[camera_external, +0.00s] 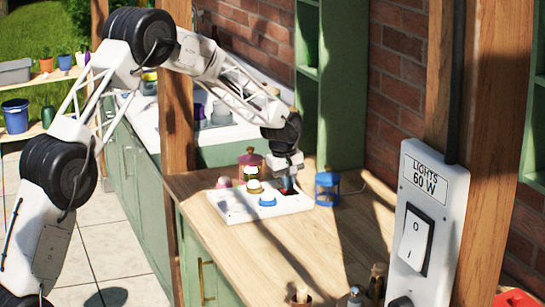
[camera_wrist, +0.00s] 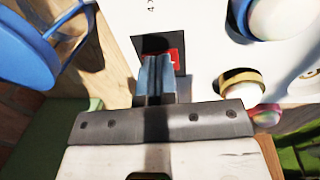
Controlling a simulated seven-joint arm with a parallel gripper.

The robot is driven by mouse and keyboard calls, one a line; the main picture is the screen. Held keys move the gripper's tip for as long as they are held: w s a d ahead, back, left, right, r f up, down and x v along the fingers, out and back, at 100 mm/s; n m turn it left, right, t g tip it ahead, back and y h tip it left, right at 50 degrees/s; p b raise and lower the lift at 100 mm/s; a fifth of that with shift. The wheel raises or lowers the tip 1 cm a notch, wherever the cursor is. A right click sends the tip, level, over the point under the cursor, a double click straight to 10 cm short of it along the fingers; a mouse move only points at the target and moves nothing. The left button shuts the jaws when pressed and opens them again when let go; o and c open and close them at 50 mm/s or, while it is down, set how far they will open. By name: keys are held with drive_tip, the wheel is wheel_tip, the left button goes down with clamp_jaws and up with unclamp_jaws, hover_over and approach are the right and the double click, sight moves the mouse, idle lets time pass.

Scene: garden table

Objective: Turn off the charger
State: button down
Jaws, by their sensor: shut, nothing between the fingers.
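The charger (camera_external: 236,212) is a white slab on the wooden table. In the wrist view its white face (camera_wrist: 200,18) has a dark recess with a red switch (camera_wrist: 174,56) in it. My gripper (camera_external: 289,188) is at the charger's far right end, pointing down. In the wrist view my gripper (camera_wrist: 155,62) is shut and empty, with its fingertips over the recess, beside the red switch. The fingers cover part of the switch. I cannot tell whether they touch it, or which way it is set.
Round-topped lamps, one with a blue base (camera_external: 267,201), sit on the charger. A blue lantern (camera_external: 327,188) stands close to its right and a dark red lantern (camera_external: 250,158) behind it. A post with a "LIGHTS 60 W" switch box (camera_external: 433,190) is in front.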

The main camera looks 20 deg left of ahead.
drive_tip(key=shift+s+a+f, duration=0.15)
drive_tip(key=shift+s+a, duration=0.05)
drive_tip(key=shift+s, duration=0.05)
idle(0.3)
wheel_tip(320, 180, up, 14)
drive_tip(key=s+a, duration=0.1)
idle(0.7)
drive_tip(key=shift+w+d+r, duration=0.3)
drive_tip(key=shift+w+d, duration=0.1)
drive_tip(key=shift+d, duration=0.05)
drive_tip(key=shift+f, duration=0.1)
idle(0.4)
drive_tip(key=f, duration=0.4)
drive_tip(key=d+f, duration=0.1)
drive_tip(key=f, duration=0.4)
drive_tip(key=w+f, duration=0.1)
drive_tip(key=f, duration=0.3)
drive_tip(key=shift+w+d+f, duration=0.1)
drive_tip(key=shift+d+f, duration=0.05)
drive_tip(key=shift+f, duration=0.25)
